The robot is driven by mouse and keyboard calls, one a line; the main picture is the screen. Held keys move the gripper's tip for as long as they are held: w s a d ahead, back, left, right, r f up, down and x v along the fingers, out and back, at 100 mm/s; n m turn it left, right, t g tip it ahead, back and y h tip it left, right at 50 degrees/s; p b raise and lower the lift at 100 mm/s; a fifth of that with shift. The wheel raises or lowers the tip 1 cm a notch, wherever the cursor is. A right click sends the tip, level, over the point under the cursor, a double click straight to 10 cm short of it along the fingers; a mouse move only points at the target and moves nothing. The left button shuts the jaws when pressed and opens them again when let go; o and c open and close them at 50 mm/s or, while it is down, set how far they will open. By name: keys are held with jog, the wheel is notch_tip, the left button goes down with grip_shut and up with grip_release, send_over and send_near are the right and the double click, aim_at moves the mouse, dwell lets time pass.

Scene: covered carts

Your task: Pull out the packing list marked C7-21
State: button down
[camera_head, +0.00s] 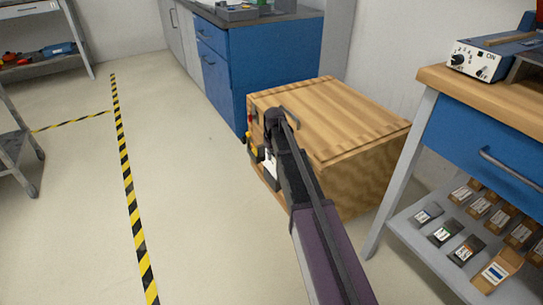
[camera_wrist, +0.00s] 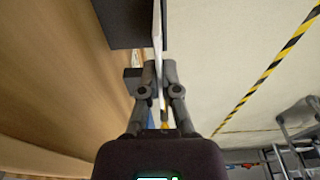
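A wooden box-like cart with a lid (camera_head: 345,115) stands in the middle of the head view. My gripper (camera_head: 272,118) is at its front left face, seen from behind and partly hidden by my arm. In the wrist view, my gripper (camera_wrist: 159,75) has its two fingers close together on either side of a thin white sheet (camera_wrist: 157,38), seen edge-on. The sheet runs up beside a dark block (camera_wrist: 125,22). A white patch (camera_head: 271,172) shows below my gripper in the head view. No marking C7-21 can be read.
A blue cabinet (camera_head: 275,65) stands behind the cart. A wooden-topped bench (camera_head: 450,85) with a lower shelf of small boxes (camera_head: 480,210) is close on the right. Yellow-black tape (camera_head: 127,170) marks the open floor on the left.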

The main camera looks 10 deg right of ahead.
jog(key=shift+r+p, duration=1)
jog(key=shift+r, duration=0.1)
dwell(0.3)
